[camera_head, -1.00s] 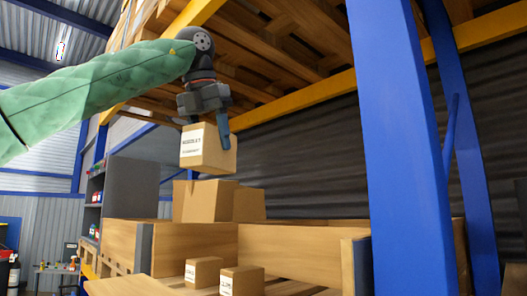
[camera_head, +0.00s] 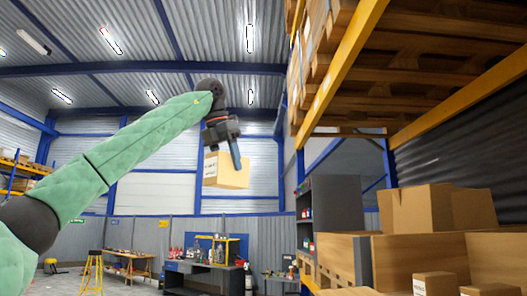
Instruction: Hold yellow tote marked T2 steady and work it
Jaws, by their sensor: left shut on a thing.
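My left gripper (camera_head: 222,152) is shut on a cardboard box (camera_head: 230,173) with a printed label on its left face. It holds the box up in the air, slightly tilted, clear of any surface. One blue finger shows along the box's near side; the other finger is hidden. I cannot make out a yellow tote marked T2 in the head view. My right gripper is not in view.
At the right are a pallet crate (camera_head: 395,260) with cardboard boxes (camera_head: 425,208) and a yellow rack beam (camera_head: 345,60) overhead. A grey cabinet (camera_head: 338,205) stands beside them. A workbench (camera_head: 205,275) and yellow stool (camera_head: 93,268) stand farther back.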

